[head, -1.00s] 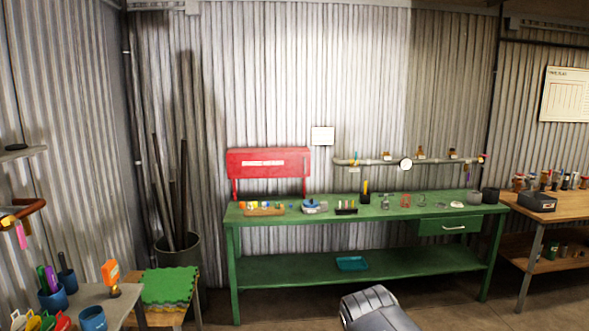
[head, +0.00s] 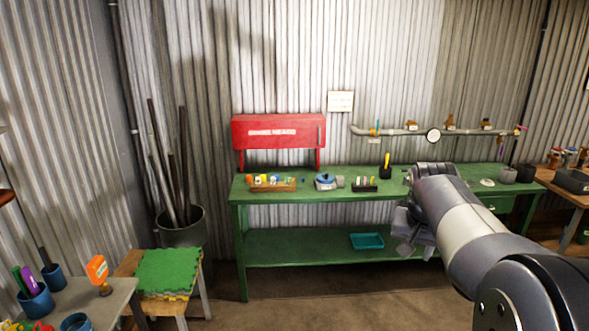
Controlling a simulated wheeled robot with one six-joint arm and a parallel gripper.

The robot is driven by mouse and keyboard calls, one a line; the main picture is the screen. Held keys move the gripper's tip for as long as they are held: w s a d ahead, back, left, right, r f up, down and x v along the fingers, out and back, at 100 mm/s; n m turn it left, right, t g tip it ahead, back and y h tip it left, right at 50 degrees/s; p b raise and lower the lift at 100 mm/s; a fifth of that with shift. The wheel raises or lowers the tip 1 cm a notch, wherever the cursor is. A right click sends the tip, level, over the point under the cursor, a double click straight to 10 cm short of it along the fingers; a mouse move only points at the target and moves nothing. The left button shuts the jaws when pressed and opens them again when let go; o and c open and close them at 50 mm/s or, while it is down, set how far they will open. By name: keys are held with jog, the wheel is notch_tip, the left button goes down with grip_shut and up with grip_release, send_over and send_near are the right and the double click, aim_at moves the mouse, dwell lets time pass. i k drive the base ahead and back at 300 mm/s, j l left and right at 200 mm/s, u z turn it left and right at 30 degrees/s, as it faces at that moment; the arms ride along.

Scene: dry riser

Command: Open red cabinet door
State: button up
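The red cabinet (head: 279,130) stands on short red legs at the back left of the green workbench (head: 290,184), against the corrugated wall. The door looks shut. My gripper (head: 410,245) is in front of the bench, right of the cabinet and lower than it, well apart from it. The gripper is small and partly hidden by my arm, so I cannot tell whether its fingers are open or shut.
On the bench stand a wooden tray of colourful items (head: 272,187), a blue device (head: 325,182), a small rack (head: 365,185) and a black cup (head: 385,172). A pipe with a gauge (head: 433,135) runs along the wall. A green-topped stool (head: 168,273) stands left. Floor before the bench is clear.

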aim_at(255, 131)
jog(key=i+z, duration=0.15)
jog(key=i, duration=1.55)
jog(key=i+u, duration=0.15)
jog(key=i, duration=0.3)
jog(key=i+l+u, duration=0.2)
jog(key=i, duration=0.3)
jog(key=i+l+u, duration=0.15)
jog(key=i, duration=0.3)
jog(key=i+l+u, duration=0.2)
jog(key=i, duration=0.25)
